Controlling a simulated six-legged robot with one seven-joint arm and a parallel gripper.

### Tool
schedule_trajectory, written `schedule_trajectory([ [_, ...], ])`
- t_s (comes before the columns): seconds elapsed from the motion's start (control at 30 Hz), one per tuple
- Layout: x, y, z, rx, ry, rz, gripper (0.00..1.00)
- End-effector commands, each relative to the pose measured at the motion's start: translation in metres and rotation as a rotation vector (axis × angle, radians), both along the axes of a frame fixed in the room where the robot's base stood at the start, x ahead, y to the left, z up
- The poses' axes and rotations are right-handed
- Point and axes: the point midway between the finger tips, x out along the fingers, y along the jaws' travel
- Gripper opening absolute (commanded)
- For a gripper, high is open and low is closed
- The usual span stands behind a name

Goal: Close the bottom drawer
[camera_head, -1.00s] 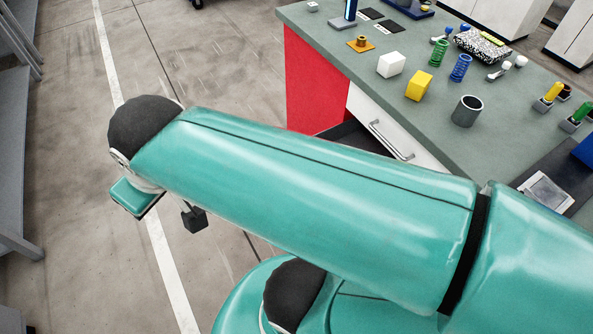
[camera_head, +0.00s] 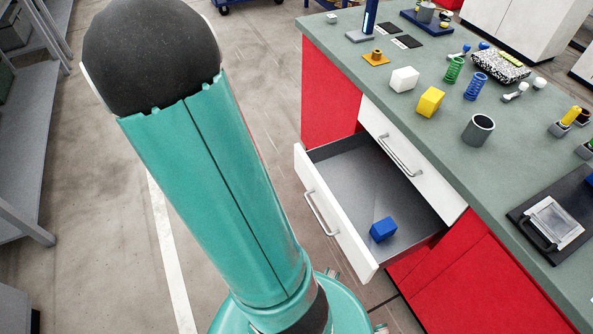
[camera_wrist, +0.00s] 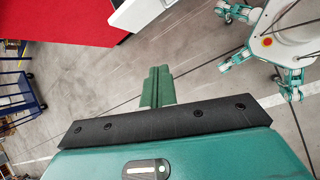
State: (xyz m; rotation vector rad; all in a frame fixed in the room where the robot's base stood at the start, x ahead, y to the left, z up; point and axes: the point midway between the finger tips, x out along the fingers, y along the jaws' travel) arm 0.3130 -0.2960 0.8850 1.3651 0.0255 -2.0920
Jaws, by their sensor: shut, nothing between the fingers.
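The bottom drawer (camera_head: 335,225) is pulled out from the red workbench cabinet, with its white front and bar handle facing left. A blue cube (camera_head: 383,229) lies on its grey floor. The upper drawer (camera_head: 405,150) sits shut above it. My gripper (camera_wrist: 157,88) shows in the wrist view with its green fingers together and empty, above the concrete floor. It is hidden in the head view, where my arm rises left of the open drawer. A white panel edge (camera_wrist: 140,12), probably the drawer, shows at the top of the wrist view, apart from my fingers.
The bench top (camera_head: 450,155) holds a white cube (camera_head: 404,79), a yellow block (camera_head: 430,102), a grey cup (camera_head: 478,129) and springs. Grey shelving (camera_head: 30,190) stands at the left. A blue cart (camera_wrist: 18,95) stands left in the wrist view. Floor between shelving and drawer is open.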

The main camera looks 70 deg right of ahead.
Motion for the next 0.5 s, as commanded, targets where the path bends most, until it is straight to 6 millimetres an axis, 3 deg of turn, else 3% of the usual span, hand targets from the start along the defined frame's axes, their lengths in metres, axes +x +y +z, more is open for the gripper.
schedule_trajectory([
  [0.1,-0.023,-0.034,-0.043,0.007,0.152,0.063,0.0],
  [0.23,-0.049,-0.062,-0.081,0.028,0.288,0.142,0.0],
  [0.33,-0.064,-0.075,-0.103,0.046,0.362,0.189,0.0],
  [0.5,-0.076,-0.084,-0.119,0.062,0.416,0.228,0.0],
])
